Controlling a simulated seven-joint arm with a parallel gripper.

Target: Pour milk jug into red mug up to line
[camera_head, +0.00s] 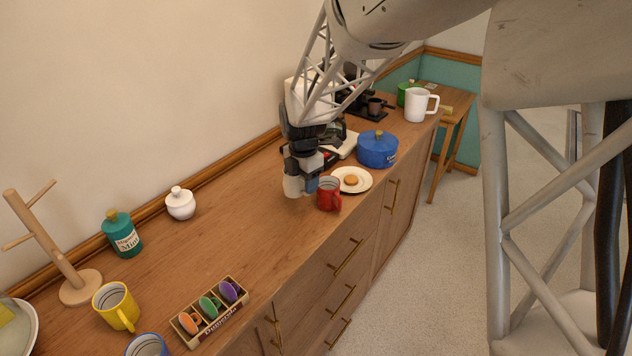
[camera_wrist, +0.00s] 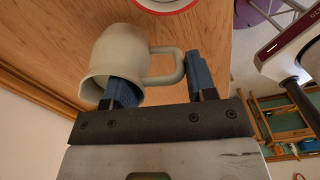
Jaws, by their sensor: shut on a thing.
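The milk jug (camera_head: 294,186), a small cream-white vessel, is at my gripper (camera_head: 311,180), just left of the red mug (camera_head: 329,197). In the wrist view the jug (camera_wrist: 115,55) shows its open mouth and looped handle. My gripper (camera_wrist: 160,85) is shut on the jug, with its blue fingers at either side of the handle; the left finger overlaps the mouth. The jug's exact tilt and its contents are hard to tell. The red mug stands upright near the counter's front edge. Its fill line and milk level cannot be made out.
A plate (camera_head: 364,187) with a biscuit and a blue pot (camera_head: 377,149) stand right of the mug. A dark appliance (camera_head: 340,136) is behind my gripper. A white pot (camera_head: 180,203), yellow mug (camera_head: 117,306) and pod box (camera_head: 212,312) are leftward. The counter between is clear.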

